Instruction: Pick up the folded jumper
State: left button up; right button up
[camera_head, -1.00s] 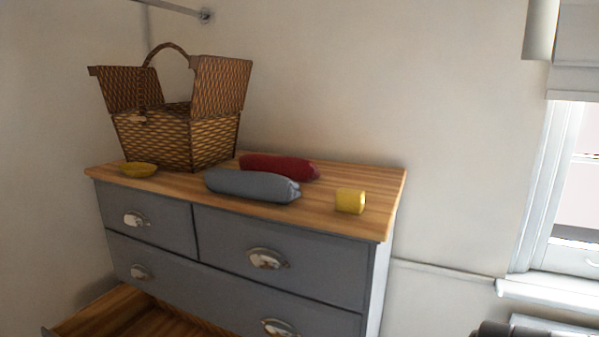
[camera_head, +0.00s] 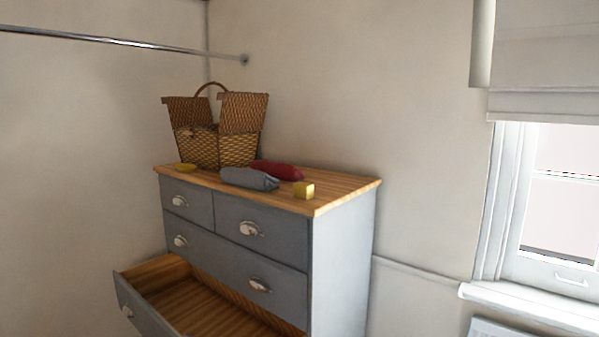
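Two rolled or folded soft garments lie side by side on top of the dresser (camera_head: 345,189). The grey one (camera_head: 248,179) is nearer the front edge. The dark red one (camera_head: 277,170) lies just behind it, towards the wall. I cannot tell from their shapes which is the folded jumper. Neither of my grippers is in the head view.
A yellow block (camera_head: 303,190) sits right of the garments. A lower drawer (camera_head: 146,308) is pulled out, empty where visible. A rail (camera_head: 120,41) runs above.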

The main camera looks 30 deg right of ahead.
aim_at(285, 171)
jog(key=z, duration=0.9)
jog(key=i, duration=0.4)
